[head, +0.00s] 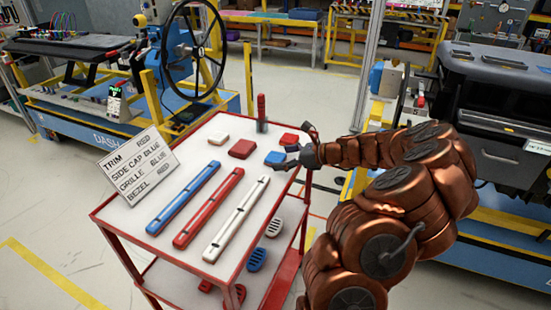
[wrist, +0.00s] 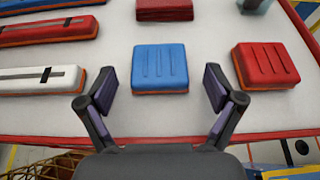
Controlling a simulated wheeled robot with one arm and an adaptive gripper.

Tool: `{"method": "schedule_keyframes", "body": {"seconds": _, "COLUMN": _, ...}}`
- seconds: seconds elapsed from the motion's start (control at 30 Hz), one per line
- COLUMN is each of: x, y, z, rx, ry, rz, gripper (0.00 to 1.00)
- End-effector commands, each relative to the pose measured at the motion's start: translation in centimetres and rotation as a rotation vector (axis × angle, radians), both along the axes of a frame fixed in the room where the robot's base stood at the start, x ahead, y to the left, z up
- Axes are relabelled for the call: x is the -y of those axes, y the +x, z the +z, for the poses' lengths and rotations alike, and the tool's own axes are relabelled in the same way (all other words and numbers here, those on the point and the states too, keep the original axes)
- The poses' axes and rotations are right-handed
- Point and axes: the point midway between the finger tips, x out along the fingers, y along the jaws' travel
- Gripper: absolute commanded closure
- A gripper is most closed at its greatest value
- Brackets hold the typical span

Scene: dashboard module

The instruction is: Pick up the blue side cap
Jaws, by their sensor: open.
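The blue side cap (head: 275,158) is a small ribbed block lying flat on the white cart top. In the wrist view the blue side cap (wrist: 160,66) shows whole, with an orange lower edge. My gripper (head: 294,148) reaches in from the right at the cart's right edge. In the wrist view my gripper (wrist: 160,86) is open and empty, with one finger on each side of the cap's near end. Gaps show between the fingers and the cap, and I see no contact.
A red ribbed cap (wrist: 265,65) lies close to the right of the blue cap. A red block (head: 241,149), a white block (head: 218,138) and blue, red and white bars (head: 208,208) share the cart top. A red upright tool (head: 261,112) stands at the back.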

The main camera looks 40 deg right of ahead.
Motion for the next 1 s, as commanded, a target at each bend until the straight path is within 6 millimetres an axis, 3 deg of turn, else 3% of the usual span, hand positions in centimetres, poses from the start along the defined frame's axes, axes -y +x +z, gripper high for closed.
{"method": "schedule_keyframes", "body": {"seconds": 0.17, "x": -0.73, "y": 1.07, "z": -0.39, "rx": 0.001, "ry": 0.002, "rz": 0.002, "gripper": 0.08}}
{"method": "schedule_keyframes", "body": {"seconds": 0.43, "x": -0.75, "y": 1.17, "z": -0.47, "rx": 0.002, "ry": 0.001, "rz": 0.001, "gripper": 0.08}}
{"method": "schedule_keyframes", "body": {"seconds": 1.0, "x": -0.75, "y": 1.16, "z": -0.46, "rx": 0.002, "ry": 0.001, "rz": 0.001, "gripper": 0.68}}
